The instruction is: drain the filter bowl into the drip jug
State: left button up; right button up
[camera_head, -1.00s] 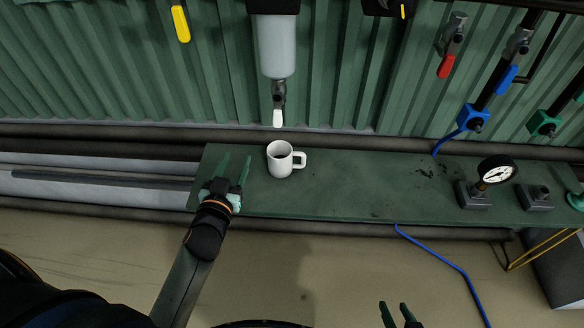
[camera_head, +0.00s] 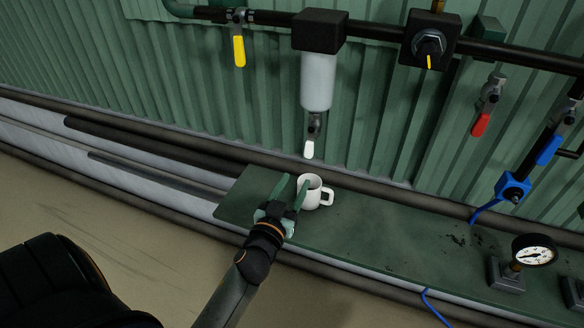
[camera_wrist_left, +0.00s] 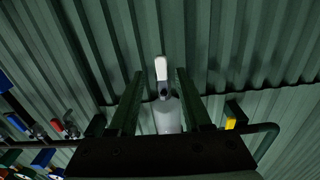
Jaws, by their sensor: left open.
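The filter bowl (camera_head: 318,82), a pale translucent cylinder under a black head, hangs on the wall pipe. Its drain valve (camera_head: 314,125) with a white lever (camera_head: 309,149) points down. The drip jug (camera_head: 313,188), a white mug with its handle to the right, stands upright on the green bench, below and roughly under the valve. My left gripper (camera_head: 292,184) is open and empty, just left of the jug; one finger overlaps the jug's left edge in the head view. In the left wrist view the white lever (camera_wrist_left: 161,69) and bowl (camera_wrist_left: 167,115) appear between the open fingers, beyond them. My right gripper is out of view.
The green bench (camera_head: 390,232) is clear to the right of the jug, up to a pressure gauge (camera_head: 534,252). Yellow (camera_head: 239,50), red (camera_head: 481,124) and blue (camera_head: 549,150) valve levers hang along the wall. A black regulator (camera_head: 430,45) sits right of the filter.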

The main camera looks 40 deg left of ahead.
aim_at(310, 143)
pick_arm(q)
jog(key=x, duration=0.8)
jog(key=shift+w, duration=0.2)
jog(key=shift+w+a, duration=0.15)
jog(key=shift+w, duration=0.05)
dwell(0.4)
grip_shut()
